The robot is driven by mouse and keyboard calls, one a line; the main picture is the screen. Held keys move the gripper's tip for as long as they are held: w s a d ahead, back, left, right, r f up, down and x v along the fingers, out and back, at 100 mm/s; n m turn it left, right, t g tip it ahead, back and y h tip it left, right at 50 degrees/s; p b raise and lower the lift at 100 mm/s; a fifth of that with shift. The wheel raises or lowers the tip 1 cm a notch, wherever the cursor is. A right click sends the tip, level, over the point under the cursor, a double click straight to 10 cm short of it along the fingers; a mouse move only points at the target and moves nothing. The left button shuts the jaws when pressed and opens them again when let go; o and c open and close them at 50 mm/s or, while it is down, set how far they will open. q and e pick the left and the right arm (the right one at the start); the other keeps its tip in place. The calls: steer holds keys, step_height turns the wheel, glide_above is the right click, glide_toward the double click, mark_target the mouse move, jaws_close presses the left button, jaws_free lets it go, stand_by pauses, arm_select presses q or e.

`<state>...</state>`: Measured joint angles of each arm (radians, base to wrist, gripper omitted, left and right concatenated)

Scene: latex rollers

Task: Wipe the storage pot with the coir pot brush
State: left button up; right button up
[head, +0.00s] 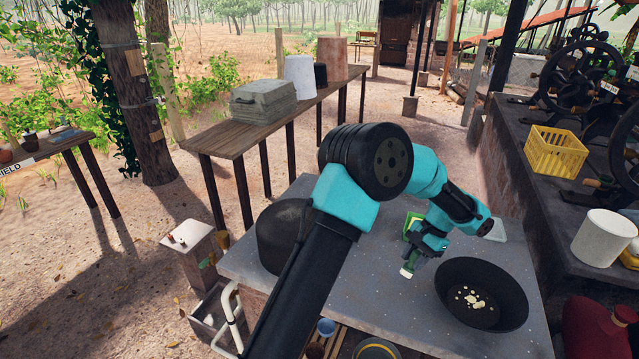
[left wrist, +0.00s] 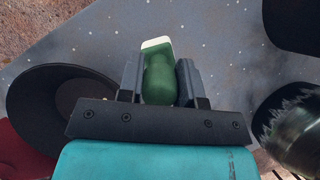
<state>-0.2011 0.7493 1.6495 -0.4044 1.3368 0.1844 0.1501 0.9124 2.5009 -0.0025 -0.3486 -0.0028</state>
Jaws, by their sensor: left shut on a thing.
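My left gripper (head: 418,256) is shut on a green piece with a pale end (head: 407,270), which looks like the coir pot brush. In the left wrist view the brush (left wrist: 158,80) sits between the fingers (left wrist: 160,85), its pale end pointing away. The brush is held near the grey table, and I cannot tell whether it touches. A wide dark bowl (head: 455,285) with pale bits stands to its right, apart from it. A large dark rounded pot (head: 278,225) stands at the table's left, partly hidden by my arm. I cannot tell which is the storage pot.
A yellow crate (head: 556,152) and white bucket (head: 603,237) stand on the right counter. A red vessel (head: 598,330) is at the lower right.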

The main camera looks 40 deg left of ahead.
arm_select(q)
steer(key=shift+d, duration=0.2)
steer(key=shift+a, duration=0.1)
steer(key=s+a+r+n+h, duration=0.1)
steer(key=s+a+r+n, duration=0.1)
steer(key=a, duration=0.9)
steer(key=s+a+r+n+h, duration=0.1)
steer(key=s+a+r+n, duration=0.1)
steer(key=s+a+r, duration=0.2)
steer(key=s+a+r+n+h, duration=0.1)
steer(key=a+r, duration=0.6)
steer(key=a, duration=1.3)
steer(key=shift+s+a+r+n, duration=0.25)
steer(key=shift+s+n, duration=0.65)
steer(key=shift+s, duration=0.3)
steer(key=shift+f, duration=0.1)
